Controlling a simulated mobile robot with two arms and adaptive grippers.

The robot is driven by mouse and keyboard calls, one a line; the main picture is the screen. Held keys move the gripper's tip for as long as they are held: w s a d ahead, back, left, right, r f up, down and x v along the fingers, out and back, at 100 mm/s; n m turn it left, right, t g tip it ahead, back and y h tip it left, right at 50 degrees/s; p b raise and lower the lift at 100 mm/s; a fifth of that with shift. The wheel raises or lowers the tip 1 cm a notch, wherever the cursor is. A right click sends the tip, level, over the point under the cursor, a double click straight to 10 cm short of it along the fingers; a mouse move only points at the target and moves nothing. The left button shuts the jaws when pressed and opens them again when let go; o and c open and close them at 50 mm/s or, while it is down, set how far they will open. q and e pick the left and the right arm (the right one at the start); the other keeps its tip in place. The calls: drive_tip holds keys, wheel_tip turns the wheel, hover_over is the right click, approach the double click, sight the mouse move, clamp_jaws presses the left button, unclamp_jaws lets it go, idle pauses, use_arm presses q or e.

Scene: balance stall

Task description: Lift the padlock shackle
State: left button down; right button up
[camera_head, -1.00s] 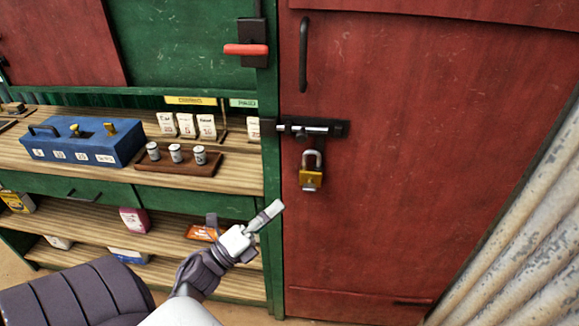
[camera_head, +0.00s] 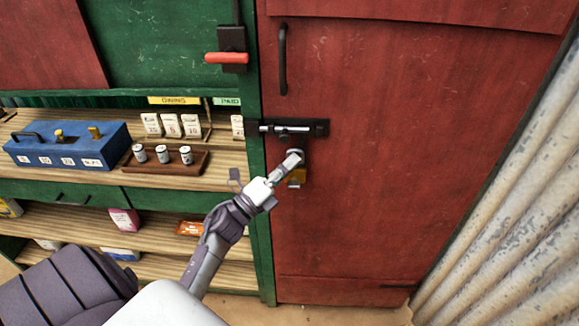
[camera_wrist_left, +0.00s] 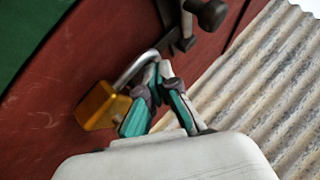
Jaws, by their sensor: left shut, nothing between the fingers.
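The brass padlock (camera_head: 297,178) hangs at the red door below the black bolt; my fingers cover part of it in the head view. In the left wrist view the padlock (camera_wrist_left: 102,106) shows its yellow body, and its grey shackle (camera_wrist_left: 132,70) runs up toward the dark hasp. My left gripper (camera_head: 294,158) is shut and empty, its fingertips at the shackle. In the left wrist view the fingertips (camera_wrist_left: 158,72) overlap the shackle's right side; I cannot tell whether they touch it. My right gripper is not in view.
The bolt (camera_head: 290,129) and a dark door handle (camera_head: 283,58) are on the red door (camera_head: 390,150). A green post with a red-handled lever (camera_head: 227,58) stands left. The counter holds a blue box (camera_head: 70,145) and a tray of small tins (camera_head: 190,165). Corrugated metal (camera_head: 510,220) is right.

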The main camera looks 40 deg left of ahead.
use_arm(q)
wheel_tip(320, 180, up, 4)
drive_tip(key=shift+f+p, duration=0.15)
drive_tip(key=shift+p, duration=1.1)
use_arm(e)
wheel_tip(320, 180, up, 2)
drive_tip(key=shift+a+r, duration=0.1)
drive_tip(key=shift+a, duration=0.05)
use_arm(q)
drive_tip(key=shift+f, duration=0.1)
